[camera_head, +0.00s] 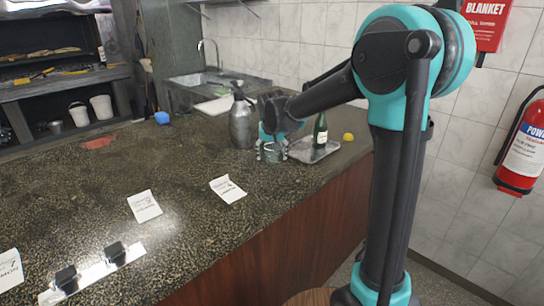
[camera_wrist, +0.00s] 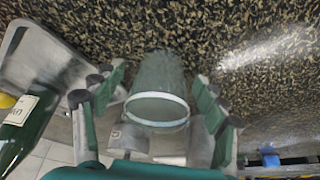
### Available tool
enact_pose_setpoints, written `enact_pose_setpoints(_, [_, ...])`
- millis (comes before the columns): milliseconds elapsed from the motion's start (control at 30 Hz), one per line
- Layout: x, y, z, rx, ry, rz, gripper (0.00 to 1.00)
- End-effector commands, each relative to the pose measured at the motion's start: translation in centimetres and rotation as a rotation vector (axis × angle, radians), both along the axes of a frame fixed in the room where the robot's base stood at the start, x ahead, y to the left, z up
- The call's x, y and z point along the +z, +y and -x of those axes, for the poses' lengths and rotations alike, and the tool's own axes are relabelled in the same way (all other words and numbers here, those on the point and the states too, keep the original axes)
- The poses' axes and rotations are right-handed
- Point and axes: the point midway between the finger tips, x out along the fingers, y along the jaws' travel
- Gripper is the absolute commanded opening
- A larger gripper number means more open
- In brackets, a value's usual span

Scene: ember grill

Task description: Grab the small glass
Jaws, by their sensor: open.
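The small glass (camera_wrist: 157,100) is a clear tumbler seen in the wrist view, between the two fingers of my gripper (camera_wrist: 158,110). The fingers are spread to either side of it, and a gap shows on each side. In the head view my gripper (camera_head: 271,150) is low over the speckled counter, between a grey metal flask and a metal tray. The glass is small and hard to make out there, at the fingers.
The grey flask (camera_head: 241,122) stands just left of my gripper. A green bottle (camera_head: 320,132) stands on the metal tray (camera_head: 301,152) to the right, with a lemon (camera_head: 348,137) beyond. White cards (camera_head: 228,190) lie nearer on the mostly clear counter (camera_head: 180,165).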

Motion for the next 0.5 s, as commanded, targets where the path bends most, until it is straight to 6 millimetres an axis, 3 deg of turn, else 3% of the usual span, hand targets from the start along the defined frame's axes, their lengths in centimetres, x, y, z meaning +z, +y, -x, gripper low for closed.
enact_pose_setpoints(233, [-0.23, -0.02, -0.06, 0.0, 0.0, 0.0, 0.73])
enact_pose_setpoints(500, [-0.21, -0.02, -0.07, 0.0, 0.0, 0.0, 0.41])
